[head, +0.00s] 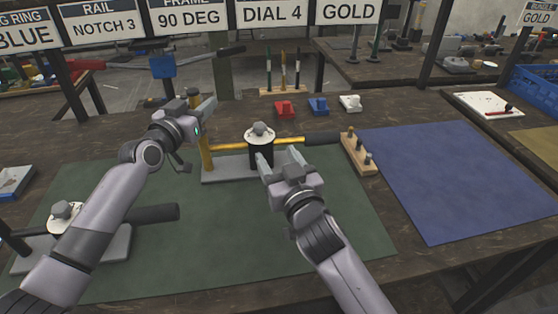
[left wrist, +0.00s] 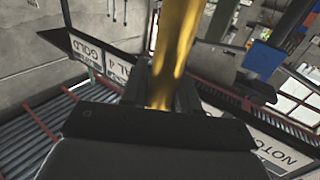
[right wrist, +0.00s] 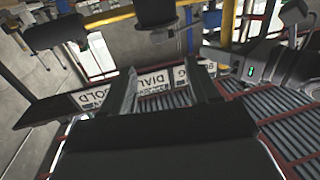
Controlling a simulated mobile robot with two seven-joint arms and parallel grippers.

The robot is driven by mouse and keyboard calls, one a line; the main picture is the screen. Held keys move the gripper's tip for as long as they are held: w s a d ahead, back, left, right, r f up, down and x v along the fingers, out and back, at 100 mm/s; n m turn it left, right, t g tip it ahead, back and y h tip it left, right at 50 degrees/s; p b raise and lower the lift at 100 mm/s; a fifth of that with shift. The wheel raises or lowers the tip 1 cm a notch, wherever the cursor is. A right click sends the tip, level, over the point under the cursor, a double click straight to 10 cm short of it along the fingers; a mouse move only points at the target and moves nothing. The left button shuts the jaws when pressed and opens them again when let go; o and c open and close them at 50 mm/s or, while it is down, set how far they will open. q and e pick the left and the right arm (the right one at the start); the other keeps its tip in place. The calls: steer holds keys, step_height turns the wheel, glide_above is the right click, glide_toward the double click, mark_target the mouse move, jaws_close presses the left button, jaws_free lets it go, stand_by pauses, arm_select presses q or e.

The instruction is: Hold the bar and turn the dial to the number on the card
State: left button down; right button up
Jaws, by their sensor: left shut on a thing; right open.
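A press with a white dial (head: 259,134) topped by a grey knob stands on a grey base plate (head: 228,172). The dial's numbers are too small to read. A yellow bar (head: 290,142) runs sideways from it, ending in a black grip. A yellow upright bar (head: 206,156) stands at the base's left end. My left gripper (head: 205,112) is shut on a yellow bar (left wrist: 170,60), apparently this upright's upper part. My right gripper (head: 281,158) is open and empty, just in front of the dial's black housing (head: 260,154). The card (head: 272,13) reads DIAL 4.
Other cards read GOLD, 90 DEG and NOTCH 3. A second press (head: 66,214) with a black handle sits at left, partly behind my left arm. The blue mat (head: 450,180) is clear.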

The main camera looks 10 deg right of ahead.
mark_target(261, 130)
steer(key=shift+s, duration=0.15)
steer(key=shift+w+a+m, duration=0.3)
steer(key=shift+w+m, duration=1.65)
steer(key=shift+m, duration=4.05)
steer(key=shift+w+a+m, duration=0.35)
steer(key=shift+w+m, duration=1.65)
steer(key=shift+m, duration=4)
steer(key=shift+w+a+m, duration=0.3)
steer(key=shift+w+m, duration=1.65)
steer(key=shift+m, duration=4.05)
